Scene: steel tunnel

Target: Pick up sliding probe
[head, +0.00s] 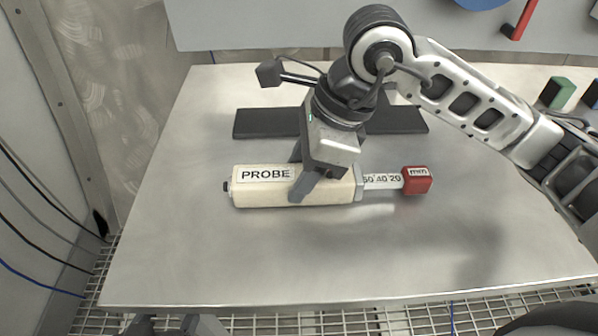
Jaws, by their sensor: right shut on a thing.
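The sliding probe (330,193) lies across the middle of the steel table in the head view. It has a cream body labelled PROBE, a pale slide marked with numbers, and a red end block (417,180) at the right. My right gripper (302,187) comes down from above and is shut on the cream body near its middle. One finger shows on the near side; the far finger is mostly hidden. I cannot tell whether the probe is clear of the table.
A dark flat bar (268,123) lies behind the probe, partly hidden by my right arm. Green and dark blocks (557,92) stand at the right edge. The steel table (230,265) is clear in front. Grating (300,324) lies beyond its front edge.

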